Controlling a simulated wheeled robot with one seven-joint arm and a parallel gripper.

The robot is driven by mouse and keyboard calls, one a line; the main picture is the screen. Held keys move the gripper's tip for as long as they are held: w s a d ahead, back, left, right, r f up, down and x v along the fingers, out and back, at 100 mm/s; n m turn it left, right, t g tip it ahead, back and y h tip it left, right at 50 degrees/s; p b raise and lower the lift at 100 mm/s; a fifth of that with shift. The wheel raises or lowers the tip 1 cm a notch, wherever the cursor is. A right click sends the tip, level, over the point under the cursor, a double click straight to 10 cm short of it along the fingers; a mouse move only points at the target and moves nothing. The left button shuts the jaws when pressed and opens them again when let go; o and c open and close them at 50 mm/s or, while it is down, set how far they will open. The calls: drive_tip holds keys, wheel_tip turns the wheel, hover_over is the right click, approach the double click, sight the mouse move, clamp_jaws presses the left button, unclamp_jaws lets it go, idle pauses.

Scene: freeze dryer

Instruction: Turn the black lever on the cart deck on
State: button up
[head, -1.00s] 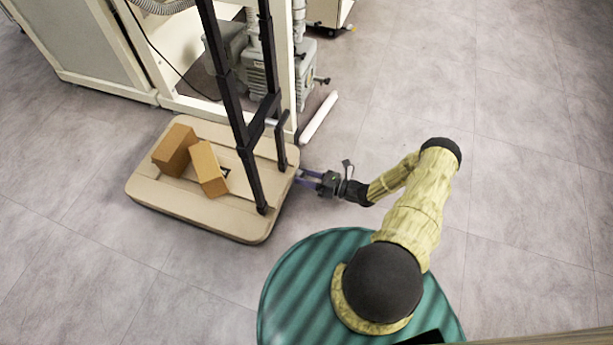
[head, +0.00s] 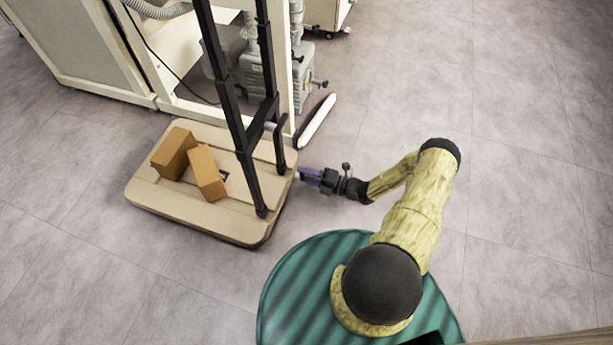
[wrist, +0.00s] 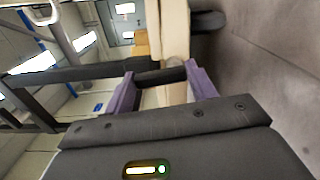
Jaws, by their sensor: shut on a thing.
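The cart deck (head: 150,200) is a tan, rounded platform low on the floor at left centre in the head view. A black lever (head: 281,150) stands at its right edge beside the tall black handle posts. My gripper (head: 301,174) reaches it from the right with purple fingers. In the wrist view, a short black bar (wrist: 160,75), which appears to be the lever, lies between the two fingers of my gripper (wrist: 162,80). The gripper is shut on it. The exact contact is small in the head view.
Two brown boxes (head: 173,153) (head: 207,173) rest on the deck. The black handle frame (head: 231,110) rises close to my gripper. Behind stand a white-framed machine (head: 75,55) and a grey pump (head: 300,80). The floor at right is clear.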

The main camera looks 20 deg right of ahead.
drive_tip(key=shift+d+m, duration=0.1)
drive_tip(key=shift+m, duration=0.5)
drive_tip(key=o, duration=1)
drive_tip(key=shift+w, duration=0.1)
drive_tip(key=p+v, duration=0.4)
drive_tip(key=v, duration=1.3)
drive_tip(key=shift+d+p, duration=0.15)
drive_tip(key=shift+p, duration=0.25)
